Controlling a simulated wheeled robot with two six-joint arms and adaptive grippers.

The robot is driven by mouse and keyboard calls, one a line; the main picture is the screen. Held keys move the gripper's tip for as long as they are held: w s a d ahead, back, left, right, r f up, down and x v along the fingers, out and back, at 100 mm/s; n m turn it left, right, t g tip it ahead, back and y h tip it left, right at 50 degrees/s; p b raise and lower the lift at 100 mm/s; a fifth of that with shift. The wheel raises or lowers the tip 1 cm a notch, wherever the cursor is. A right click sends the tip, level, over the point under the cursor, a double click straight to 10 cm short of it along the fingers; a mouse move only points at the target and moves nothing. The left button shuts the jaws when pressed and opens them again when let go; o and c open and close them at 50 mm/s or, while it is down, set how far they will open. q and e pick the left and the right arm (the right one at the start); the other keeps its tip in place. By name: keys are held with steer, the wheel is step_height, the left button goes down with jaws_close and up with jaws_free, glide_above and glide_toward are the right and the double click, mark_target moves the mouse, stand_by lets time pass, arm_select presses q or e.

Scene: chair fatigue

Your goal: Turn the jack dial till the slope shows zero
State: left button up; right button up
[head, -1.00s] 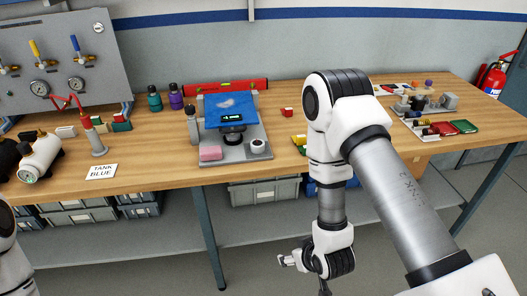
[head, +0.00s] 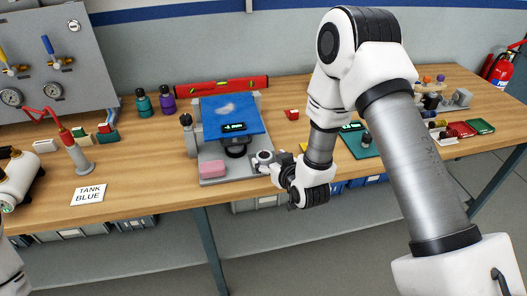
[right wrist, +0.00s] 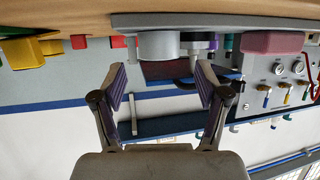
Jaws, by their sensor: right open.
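The jack is a grey base (head: 215,176) with a tilted blue plate (head: 228,113) on top. A small dark display (head: 233,127) with green marks sits at the plate's front; its reading is too small to make out. The pale round dial (head: 264,156) is at the base's front right, partly hidden by my right gripper (head: 268,165). In the right wrist view, which is upside down, the dial (right wrist: 158,45) is a grey cylinder beyond my open, empty fingers (right wrist: 163,78), roughly centred between them. I cannot tell whether they touch it. My left gripper is out of view.
A pink block (head: 212,169) rests on the base's front left. A red level (head: 220,86) lies behind the jack. A dark green board (head: 362,144) is to the right, partly behind my arm. A TANK BLUE card (head: 89,194) lies left.

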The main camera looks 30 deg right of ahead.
mark_target(265, 157)
steer(key=x, duration=0.5)
steer(key=shift+w+f, duration=0.1)
steer(key=shift+f, duration=0.2)
steer(key=shift+s+r, duration=0.15)
steer(key=shift+s, duration=0.05)
steer(key=shift+s+r, duration=0.15)
steer(key=shift+s, duration=0.05)
steer(key=shift+c, duration=1.1)
steer(key=c, duration=1)
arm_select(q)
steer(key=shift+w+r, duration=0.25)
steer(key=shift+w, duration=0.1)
arm_select(e)
steer(key=shift+o, duration=0.2)
